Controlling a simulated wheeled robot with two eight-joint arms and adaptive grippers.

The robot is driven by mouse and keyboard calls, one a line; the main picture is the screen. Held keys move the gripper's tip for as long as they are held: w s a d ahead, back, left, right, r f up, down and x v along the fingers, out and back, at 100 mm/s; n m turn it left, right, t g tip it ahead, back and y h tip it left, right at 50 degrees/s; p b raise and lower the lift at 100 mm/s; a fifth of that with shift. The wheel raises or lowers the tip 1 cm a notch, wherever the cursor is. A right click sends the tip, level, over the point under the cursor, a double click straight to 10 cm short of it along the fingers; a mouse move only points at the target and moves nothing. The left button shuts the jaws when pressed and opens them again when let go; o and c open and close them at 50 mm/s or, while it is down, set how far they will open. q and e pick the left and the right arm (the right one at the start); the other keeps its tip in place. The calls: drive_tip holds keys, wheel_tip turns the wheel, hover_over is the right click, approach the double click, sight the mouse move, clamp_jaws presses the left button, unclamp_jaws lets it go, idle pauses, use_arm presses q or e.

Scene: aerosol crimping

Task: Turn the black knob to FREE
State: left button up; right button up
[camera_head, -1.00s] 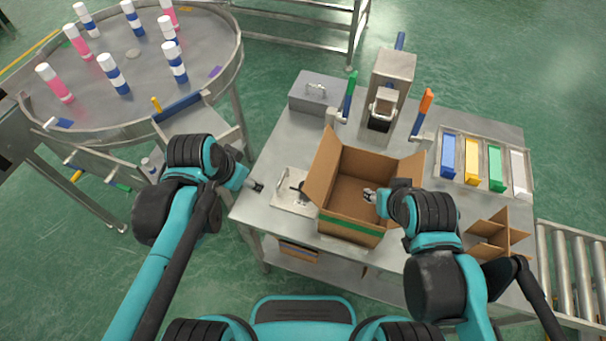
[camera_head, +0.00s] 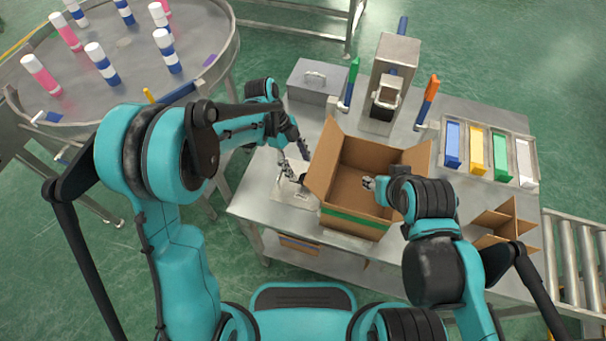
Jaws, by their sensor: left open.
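A pale metal plate (camera_head: 286,206) with small fittings lies at the table's front left corner. A small dark part on it, probably the black knob (camera_head: 302,180), shows just left of the cardboard box; its marking is too small to read. My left gripper (camera_head: 294,158) is open and empty, pointing down above the back of the plate, close to the knob. I cannot tell whether it touches anything. My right gripper (camera_head: 369,183) is over the open cardboard box (camera_head: 350,221), and its fingers are too small to judge.
The box's left flap stands close to my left gripper. Behind are a grey lidded case (camera_head: 318,80), a green-handled lever (camera_head: 352,78), a metal press (camera_head: 394,62) and an orange-handled lever (camera_head: 431,92). Coloured bins (camera_head: 476,152) stand right. A round table (camera_head: 115,45) holds several cans.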

sight(303, 177)
use_arm(q)
drive_tip(key=b+x, duration=0.1)
drive_tip(key=x, duration=0.3)
drive_tip(key=shift+d+f, duration=0.1)
drive_tip(key=shift+f, duration=0.2)
drive_tip(key=c, duration=1.2)
drive_tip(key=shift+o, duration=0.2)
